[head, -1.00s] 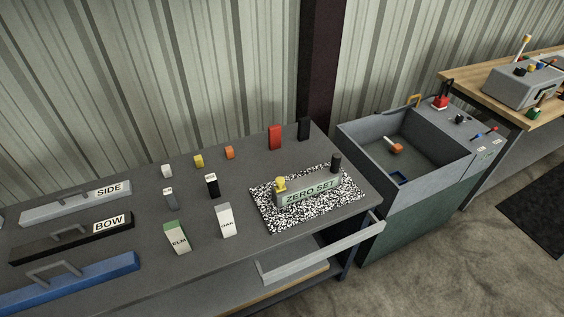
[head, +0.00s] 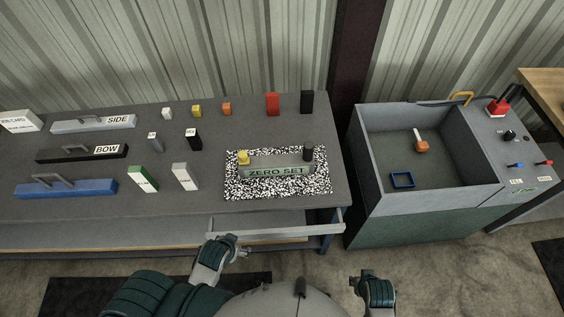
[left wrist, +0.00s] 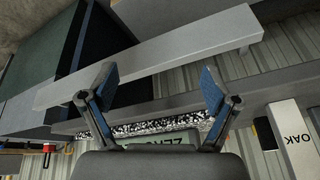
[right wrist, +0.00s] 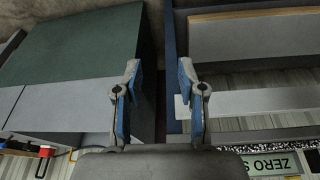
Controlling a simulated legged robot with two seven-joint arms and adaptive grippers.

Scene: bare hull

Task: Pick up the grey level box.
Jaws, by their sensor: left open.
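The grey level box (head: 93,123) is a long light-grey bar with a handle on top and a SIDE label. It lies at the back left of the dark bench top, behind a black BOW bar (head: 80,153) and a blue bar (head: 65,188). My left gripper (head: 230,243) is in front of the bench, well right of and below the box. In the left wrist view it is open and empty (left wrist: 160,82). My right gripper (head: 369,277) is low in front of the gap between bench and bin. In the right wrist view its fingers are apart and empty (right wrist: 158,72). Neither wrist view shows the box.
A light rail (head: 275,229) runs along the bench front near my left gripper. A speckled plate (head: 240,190) bears the ZERO SET block (head: 275,170). Small blocks, including ELM (head: 143,178) and OAK (head: 185,177), stand mid-bench. A grey bin (head: 425,199) stands right.

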